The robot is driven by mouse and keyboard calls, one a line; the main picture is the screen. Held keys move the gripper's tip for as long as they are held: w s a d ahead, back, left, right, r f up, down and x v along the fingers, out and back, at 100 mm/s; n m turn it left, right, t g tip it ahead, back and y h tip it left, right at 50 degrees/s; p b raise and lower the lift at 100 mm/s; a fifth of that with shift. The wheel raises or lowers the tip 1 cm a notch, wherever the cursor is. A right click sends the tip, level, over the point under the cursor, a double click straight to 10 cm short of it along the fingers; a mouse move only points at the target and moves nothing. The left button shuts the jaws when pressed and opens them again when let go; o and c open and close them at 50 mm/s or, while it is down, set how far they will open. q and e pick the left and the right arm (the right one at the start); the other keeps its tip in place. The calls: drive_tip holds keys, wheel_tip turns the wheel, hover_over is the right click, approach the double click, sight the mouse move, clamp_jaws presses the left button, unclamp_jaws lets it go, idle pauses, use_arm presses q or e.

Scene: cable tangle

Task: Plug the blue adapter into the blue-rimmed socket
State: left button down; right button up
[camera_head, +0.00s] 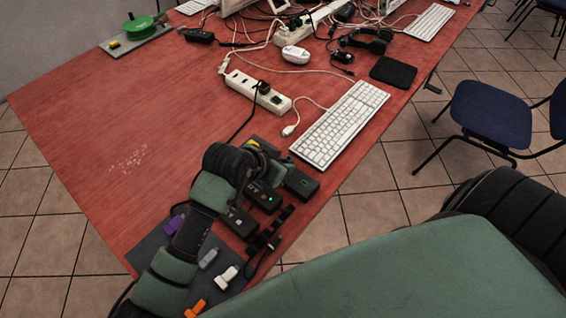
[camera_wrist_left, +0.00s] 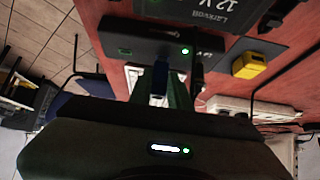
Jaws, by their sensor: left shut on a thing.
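My left gripper (camera_head: 280,163) is over the near part of the red table, beside a cluster of black boxes. In the left wrist view its fingers (camera_wrist_left: 163,88) are shut on a small dark blue piece, which looks like the blue adapter (camera_wrist_left: 160,76). The piece points toward a black box with a green light (camera_wrist_left: 150,44); I cannot tell whether they touch. In the head view the gripper hides the adapter. Black boxes with lights (camera_head: 264,196) stand beside the arm. I cannot make out a blue rim on any socket. My right gripper is not in view.
A dark mat (camera_head: 152,250) holds purple, grey, white and orange adapters. A white power strip (camera_head: 258,91) with a black plug and a white keyboard (camera_head: 340,122) lie farther back. Cables clutter the far end. The table's left half is mostly clear.

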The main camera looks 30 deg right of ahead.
use_arm(q)
drive_tip(key=shift+f, duration=0.6)
drive_tip(key=c, duration=1.2)
unclamp_jaws()
drive_tip(key=shift+c, duration=0.2)
drive_tip(key=v, duration=0.7)
drive_tip(key=shift+s+a+r, duration=0.1)
drive_tip(key=shift+a+r, duration=0.15)
drive_tip(key=shift+a, duration=0.05)
